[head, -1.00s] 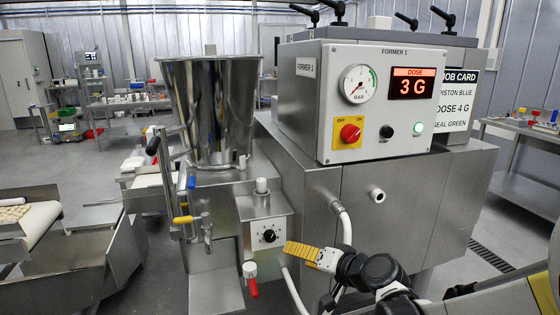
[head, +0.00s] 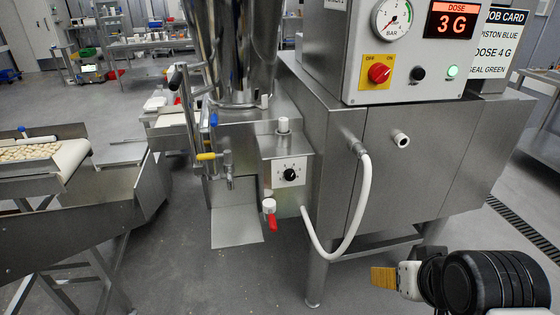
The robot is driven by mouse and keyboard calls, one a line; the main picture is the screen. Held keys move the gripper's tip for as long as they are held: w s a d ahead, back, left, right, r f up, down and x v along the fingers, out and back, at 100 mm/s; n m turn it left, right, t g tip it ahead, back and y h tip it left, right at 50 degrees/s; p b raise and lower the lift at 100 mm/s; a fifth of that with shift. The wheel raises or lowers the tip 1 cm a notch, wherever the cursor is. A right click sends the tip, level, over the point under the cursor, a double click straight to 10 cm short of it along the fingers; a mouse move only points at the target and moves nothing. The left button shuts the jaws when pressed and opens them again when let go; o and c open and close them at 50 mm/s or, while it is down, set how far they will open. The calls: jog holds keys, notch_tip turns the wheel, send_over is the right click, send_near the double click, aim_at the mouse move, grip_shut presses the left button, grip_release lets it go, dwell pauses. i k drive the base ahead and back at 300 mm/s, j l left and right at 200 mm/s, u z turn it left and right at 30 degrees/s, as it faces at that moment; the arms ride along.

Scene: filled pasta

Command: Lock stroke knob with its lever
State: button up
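The stroke knob (head: 290,174) is a small black knob on a white dial, on the front of a steel box below the hopper. A red-handled lever (head: 272,220) with a white body sits just below that box, its red handle hanging down. I cannot tell for certain whether this is the knob's own lever. My gripper (head: 382,277), with yellow ribbed fingers, is at the lower right, well right of and below the knob, pointing left and touching nothing visible. The fingers overlap from this side, so their opening is hidden.
A white hose (head: 352,220) loops between the knob box and my gripper. The steel cabinet (head: 400,185) and its leg (head: 318,278) stand behind. A yellow-handled valve (head: 208,156) is left of the knob. The conveyor (head: 75,155) is at far left. The floor (head: 235,285) below the knob is clear.

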aim_at(268, 205)
jog(key=i+j, duration=0.1)
jog(key=j, duration=0.45)
jog(key=i+j, duration=0.1)
jog(key=j, duration=0.95)
jog(key=i+z, duration=0.05)
jog(key=i, duration=0.05)
